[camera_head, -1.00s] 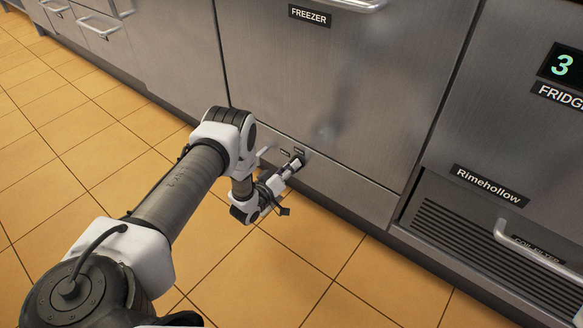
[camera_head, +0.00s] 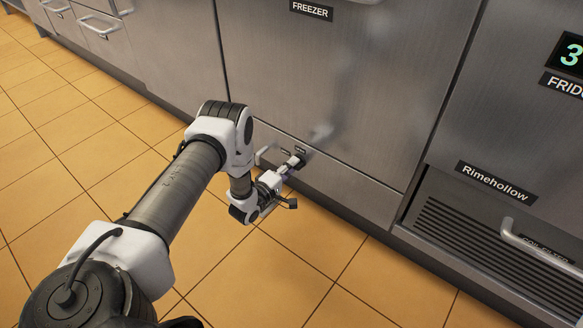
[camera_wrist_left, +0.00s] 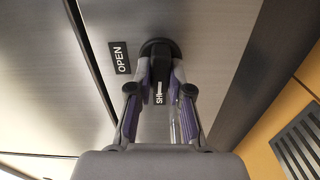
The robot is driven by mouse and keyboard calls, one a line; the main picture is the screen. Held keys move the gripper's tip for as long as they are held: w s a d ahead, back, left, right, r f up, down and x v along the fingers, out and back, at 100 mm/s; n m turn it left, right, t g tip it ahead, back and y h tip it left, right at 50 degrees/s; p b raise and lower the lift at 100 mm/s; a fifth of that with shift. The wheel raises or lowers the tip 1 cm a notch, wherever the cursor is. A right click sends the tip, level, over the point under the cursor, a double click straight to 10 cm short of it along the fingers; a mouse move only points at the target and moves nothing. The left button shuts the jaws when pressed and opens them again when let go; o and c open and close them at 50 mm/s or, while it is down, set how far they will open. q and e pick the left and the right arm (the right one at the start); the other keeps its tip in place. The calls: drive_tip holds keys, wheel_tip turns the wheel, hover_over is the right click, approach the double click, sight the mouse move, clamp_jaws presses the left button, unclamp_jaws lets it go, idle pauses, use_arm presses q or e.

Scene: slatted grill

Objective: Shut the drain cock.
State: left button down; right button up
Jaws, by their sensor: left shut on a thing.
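The drain cock (camera_wrist_left: 160,48) has a round dark base on the steel front and a black lever, seen from close up in the left wrist view. In the head view the cock (camera_head: 299,160) is a small dark shape low on the freezer front. My left gripper (camera_wrist_left: 161,82) is shut on the lever, with a finger on each side. It also shows in the head view (camera_head: 286,168). An "OPEN" label (camera_wrist_left: 119,57) is left of the cock. A partly covered label beginning "SH" (camera_wrist_left: 160,94) shows between the fingers. My right gripper is out of view.
The freezer panel (camera_head: 330,80) rises above the cock. A vent grille (camera_head: 485,245) with a bar handle (camera_head: 540,247) is to the right. Tiled floor (camera_head: 310,270) is clear in front.

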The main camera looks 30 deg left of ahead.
use_arm(q)
drive_tip(key=shift+n, duration=0.5)
drive_tip(key=c, duration=1.1)
unclamp_jaws()
drive_tip(key=shift+s, duration=0.15)
drive_tip(key=s, duration=0.7)
drive_tip(key=s+a, duration=0.1)
drive_tip(key=s, duration=0.3)
drive_tip(key=shift+s, duration=0.35)
